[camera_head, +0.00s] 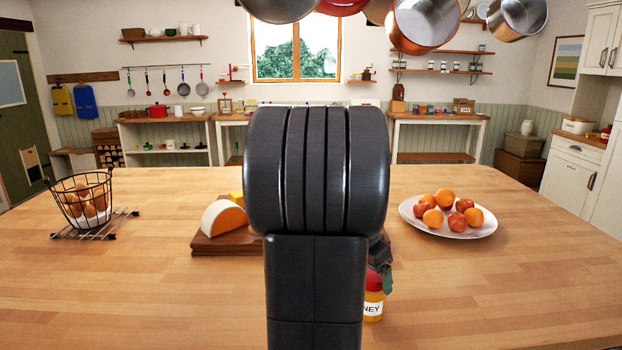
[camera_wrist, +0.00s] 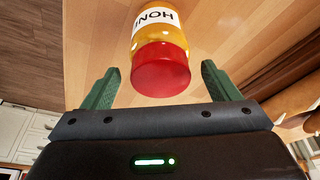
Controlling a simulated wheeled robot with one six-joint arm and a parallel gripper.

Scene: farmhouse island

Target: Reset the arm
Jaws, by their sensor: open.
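My arm stands upright in the middle of the head view and hides much of the island behind it. My gripper (camera_wrist: 160,70) is open, with its two green fingers apart in the wrist view. A honey jar (camera_head: 373,305) with a red lid and a white label stands on the wooden island, partly hidden behind my arm. In the wrist view the honey jar (camera_wrist: 160,45) appears between the fingers, lid toward me, with a visible gap on each side. No finger is seen touching it. One green finger shows beside the lid in the head view.
A wooden board (camera_head: 225,243) with cheese is left of my arm. A wire basket of eggs (camera_head: 82,200) stands on a rack at far left. A white plate (camera_head: 410,212) of fruit is at right. Pans (camera_head: 425,22) hang above. The front left and right worktop is clear.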

